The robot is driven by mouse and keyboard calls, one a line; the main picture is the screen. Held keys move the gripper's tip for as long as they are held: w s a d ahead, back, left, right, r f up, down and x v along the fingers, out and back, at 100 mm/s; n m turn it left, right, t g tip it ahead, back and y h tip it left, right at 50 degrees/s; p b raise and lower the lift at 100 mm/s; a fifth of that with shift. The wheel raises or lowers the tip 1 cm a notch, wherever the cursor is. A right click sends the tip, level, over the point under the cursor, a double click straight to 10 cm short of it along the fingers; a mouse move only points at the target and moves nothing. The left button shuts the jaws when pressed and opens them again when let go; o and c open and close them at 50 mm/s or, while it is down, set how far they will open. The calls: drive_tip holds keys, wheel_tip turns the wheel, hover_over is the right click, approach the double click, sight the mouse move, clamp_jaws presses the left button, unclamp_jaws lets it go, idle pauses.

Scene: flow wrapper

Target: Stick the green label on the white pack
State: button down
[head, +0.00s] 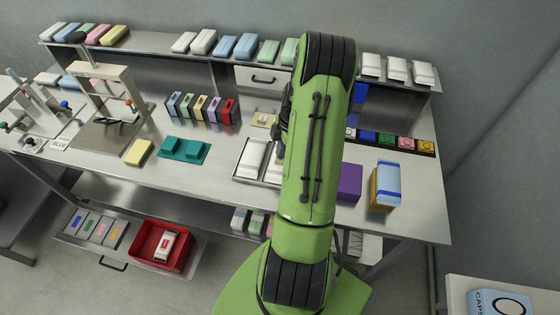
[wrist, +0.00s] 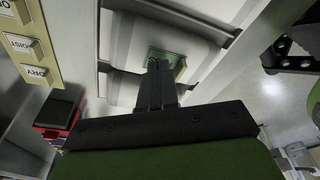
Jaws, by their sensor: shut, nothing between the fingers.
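In the wrist view a green label (wrist: 177,66) with a pale edge lies at the lower side of a white pack (wrist: 150,40). My gripper (wrist: 159,66) is shut and empty, its fingertips over the label. The fingers hide part of the label, and I cannot tell if they touch it. In the head view white packs (head: 250,158) lie in a metal tray on the bench. My green arm hides the gripper, the label and part of the tray.
A teal fixture (head: 184,150), a yellow block (head: 138,152) and a purple box (head: 349,182) stand on the bench. A yellow and blue pack (head: 386,185) stands at the right. A cream strip with lettered buttons (wrist: 30,45) is left in the wrist view.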

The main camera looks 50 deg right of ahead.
drive_tip(key=shift+f+b, duration=0.4)
idle(0.8)
drive_tip(key=shift+s+r, duration=0.1)
wheel_tip(320, 180, up, 8)
drive_tip(key=p, duration=0.5)
idle(0.4)
